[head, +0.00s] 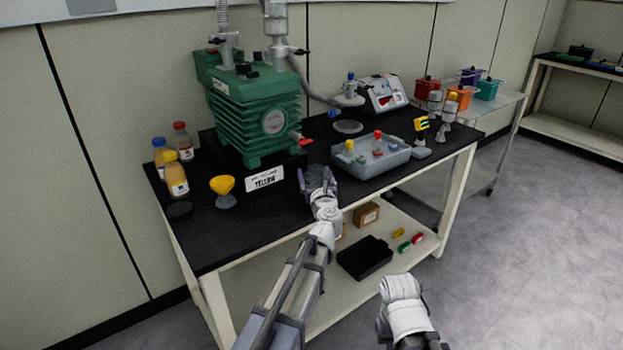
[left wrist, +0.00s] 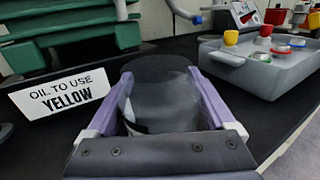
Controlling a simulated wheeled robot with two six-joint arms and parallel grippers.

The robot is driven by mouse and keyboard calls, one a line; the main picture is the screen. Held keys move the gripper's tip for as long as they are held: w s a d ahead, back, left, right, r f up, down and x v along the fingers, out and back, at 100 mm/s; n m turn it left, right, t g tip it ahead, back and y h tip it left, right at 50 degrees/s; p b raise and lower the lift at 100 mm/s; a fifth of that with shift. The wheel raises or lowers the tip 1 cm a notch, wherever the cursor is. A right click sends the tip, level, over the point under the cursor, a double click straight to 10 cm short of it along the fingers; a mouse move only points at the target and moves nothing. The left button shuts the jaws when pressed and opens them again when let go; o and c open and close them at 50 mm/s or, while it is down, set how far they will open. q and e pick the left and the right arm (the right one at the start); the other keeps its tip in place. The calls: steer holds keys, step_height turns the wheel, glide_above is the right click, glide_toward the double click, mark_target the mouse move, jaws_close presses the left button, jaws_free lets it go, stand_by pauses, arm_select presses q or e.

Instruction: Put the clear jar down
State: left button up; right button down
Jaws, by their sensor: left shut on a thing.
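My left gripper (head: 320,178) is at the front edge of the black table top, in front of the green pump and its sign. In the left wrist view its two purple fingers (left wrist: 160,100) are shut on the clear jar (left wrist: 158,85), one on each side. The jar looks upright and see-through, with the dark table showing through it. I cannot tell whether its base touches the table. In the head view the jar is hardly visible behind the gripper. Part of my right arm shows at the bottom, but its fingers do not.
The green pump (head: 262,115) stands behind a sign reading "OIL TO USE YELLOW" (head: 264,179). A grey tray (head: 372,166) with coloured-capped items lies to the right. A yellow funnel (head: 222,185) and several bottles (head: 175,175) stand left. The black table top (head: 225,240) is clear at the front left.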

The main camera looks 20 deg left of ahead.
arm_select(q)
steer(key=shift+d+r, duration=0.1)
steer(key=shift+f, duration=0.25)
steer(key=o, duration=1.1)
steer(key=shift+r, duration=0.1)
steer(key=shift+r, duration=0.15)
steer(key=v, duration=1.2)
